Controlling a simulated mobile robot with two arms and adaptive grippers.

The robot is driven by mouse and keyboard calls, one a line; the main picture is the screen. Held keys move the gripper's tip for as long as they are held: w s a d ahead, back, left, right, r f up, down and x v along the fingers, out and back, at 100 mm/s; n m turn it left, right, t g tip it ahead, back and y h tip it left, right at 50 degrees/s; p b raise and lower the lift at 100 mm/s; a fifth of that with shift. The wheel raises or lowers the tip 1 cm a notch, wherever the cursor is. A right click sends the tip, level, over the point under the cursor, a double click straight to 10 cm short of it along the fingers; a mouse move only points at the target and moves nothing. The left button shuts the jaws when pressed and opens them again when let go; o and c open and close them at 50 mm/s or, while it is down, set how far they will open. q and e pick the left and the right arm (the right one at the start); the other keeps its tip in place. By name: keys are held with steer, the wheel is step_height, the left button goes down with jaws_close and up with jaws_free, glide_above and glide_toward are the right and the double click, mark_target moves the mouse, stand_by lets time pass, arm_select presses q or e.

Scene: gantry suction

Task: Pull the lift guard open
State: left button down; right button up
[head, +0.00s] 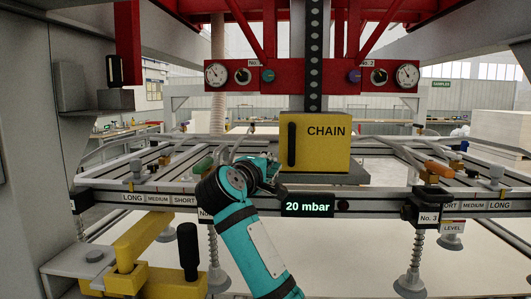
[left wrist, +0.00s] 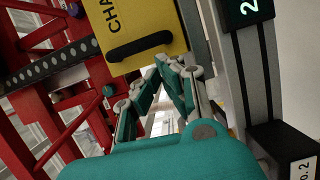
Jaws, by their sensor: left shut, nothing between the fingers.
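A yellow box-shaped cover marked CHAIN (head: 325,152) hangs in the middle of the frame, below the red beam; nothing in view is labelled as the lift guard. It carries a black upright bar handle (head: 291,145) on its left front. My left gripper (head: 277,180) is just below and left of the cover, shut and empty. In the left wrist view the cover (left wrist: 150,18) is at the top, with its black handle (left wrist: 138,46) just beyond the closed fingertips (left wrist: 178,66). I cannot tell whether the fingertips touch it. My right gripper is out of view.
A front rail (head: 245,205) with a 20 mbar display (head: 307,208) runs below the cover. The red beam (head: 315,75) with gauges is above. A yellow bracket with a black grip (head: 187,250) stands lower left. Suction cups hang below the rail.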

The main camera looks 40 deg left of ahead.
arm_select(q)
steer(key=r, duration=0.1)
steer(key=p, duration=0.2)
glide_toward(283, 148)
steer(key=shift+n, duration=0.4)
steer(key=p+x, duration=0.1)
steer(key=x, duration=0.3)
steer(key=shift+w, duration=0.4)
steer(key=shift+w+a+f, duration=0.15)
steer(key=shift+w, duration=0.45)
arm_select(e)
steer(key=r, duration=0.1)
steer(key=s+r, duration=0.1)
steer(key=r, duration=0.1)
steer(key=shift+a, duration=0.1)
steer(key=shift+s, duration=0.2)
